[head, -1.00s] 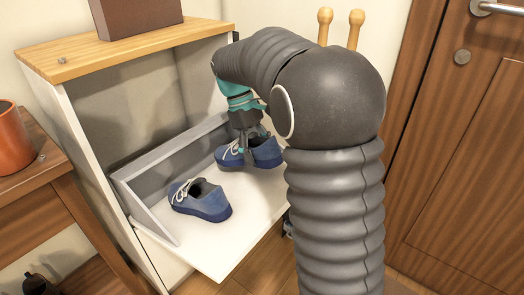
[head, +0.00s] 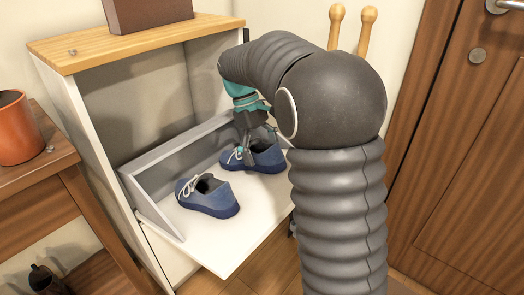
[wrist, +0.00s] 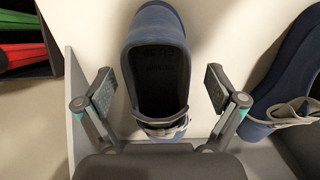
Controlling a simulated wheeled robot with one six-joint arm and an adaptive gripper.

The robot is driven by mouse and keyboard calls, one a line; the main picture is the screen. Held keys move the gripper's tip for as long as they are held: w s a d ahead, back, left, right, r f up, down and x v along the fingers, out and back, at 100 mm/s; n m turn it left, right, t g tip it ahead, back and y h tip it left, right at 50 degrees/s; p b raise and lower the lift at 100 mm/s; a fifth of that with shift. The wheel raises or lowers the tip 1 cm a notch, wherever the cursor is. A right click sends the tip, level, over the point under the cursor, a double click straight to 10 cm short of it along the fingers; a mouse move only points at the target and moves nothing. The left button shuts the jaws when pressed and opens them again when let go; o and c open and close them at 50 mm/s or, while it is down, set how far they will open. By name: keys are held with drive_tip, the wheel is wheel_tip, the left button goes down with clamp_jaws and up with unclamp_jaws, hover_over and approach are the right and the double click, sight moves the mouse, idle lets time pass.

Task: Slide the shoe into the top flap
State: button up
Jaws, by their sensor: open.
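Two blue shoes with white laces rest on the white inner face of the open flap (head: 215,250) of a white cabinet. The near shoe (head: 207,196) is to the left and front; it shows at the right edge of the wrist view (wrist: 290,85). The far shoe (head: 265,160) is farther back and right, partly behind my arm. My gripper (head: 252,145) is open over the far shoe. In the wrist view this shoe (wrist: 158,35) lies between the spread fingers (wrist: 160,88), with space visible on both sides and its opening facing the camera.
A grey divider (head: 150,207) borders the flap's inner side. The cabinet's wooden top (head: 100,52) carries a brown box (head: 145,12). A side table (head: 30,165) with an orange pot (head: 15,130) stands left. A wooden door (head: 460,150) is right. The wrist view shows red and green items (wrist: 22,45).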

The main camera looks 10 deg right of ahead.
drive_tip(key=v, duration=1.2)
drive_tip(key=shift+s, duration=0.1)
idle(0.4)
